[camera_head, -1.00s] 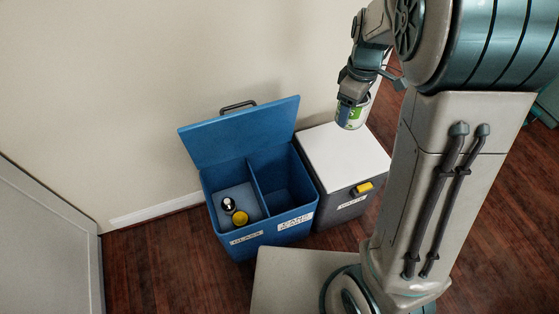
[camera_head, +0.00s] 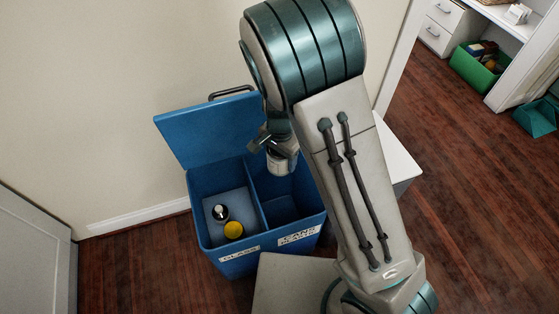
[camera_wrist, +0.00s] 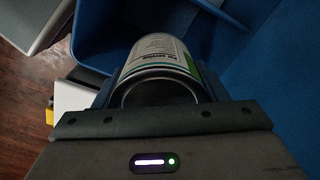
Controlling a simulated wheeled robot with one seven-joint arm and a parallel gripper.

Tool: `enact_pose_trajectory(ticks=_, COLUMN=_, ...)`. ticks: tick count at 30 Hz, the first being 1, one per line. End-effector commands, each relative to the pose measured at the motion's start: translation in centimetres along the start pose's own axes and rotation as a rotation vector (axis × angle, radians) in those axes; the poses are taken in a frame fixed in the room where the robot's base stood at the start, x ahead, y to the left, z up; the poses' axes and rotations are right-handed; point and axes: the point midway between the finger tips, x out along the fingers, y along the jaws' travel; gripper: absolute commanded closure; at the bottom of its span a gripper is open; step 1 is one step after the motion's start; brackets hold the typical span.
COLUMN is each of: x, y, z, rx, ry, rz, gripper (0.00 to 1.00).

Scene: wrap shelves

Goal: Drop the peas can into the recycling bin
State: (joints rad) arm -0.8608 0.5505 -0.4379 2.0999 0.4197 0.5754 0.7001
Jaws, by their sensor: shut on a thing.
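The peas can (camera_wrist: 158,62) is held in my gripper (camera_wrist: 160,98), seen end-on in the wrist view with part of its label showing. In the head view my gripper (camera_head: 278,150) is shut on the can (camera_head: 281,163) above the right compartment of the blue recycling bin (camera_head: 231,258). The bin's lid (camera_head: 205,130) is open and leans back toward the wall. The right compartment has a label that appears to read "CANS"; the left one reads "GLASS". My arm hides part of the right compartment.
The left compartment holds a dark bottle-like item (camera_head: 220,212) and a yellow-topped item (camera_head: 233,231). A white-topped bin (camera_head: 398,155) stands to the right, mostly behind my arm. A green crate (camera_head: 478,70) lies by a white desk at far right.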

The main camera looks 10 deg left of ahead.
Motion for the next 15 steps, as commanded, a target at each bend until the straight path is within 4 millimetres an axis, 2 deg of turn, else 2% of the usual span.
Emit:
enact_pose_trajectory(ticks=1, x=0.9, y=-0.1, z=0.3, rx=0.034, ry=0.000, rz=0.001, gripper=0.57)
enact_pose_trajectory(ticks=6, x=1.7, y=-0.1, z=0.5, rx=0.099, ry=0.001, rz=0.000, gripper=0.57)
enact_pose_trajectory(ticks=15, x=3.5, y=-0.1, z=0.4, rx=0.109, ry=0.000, rz=0.000, gripper=0.57)
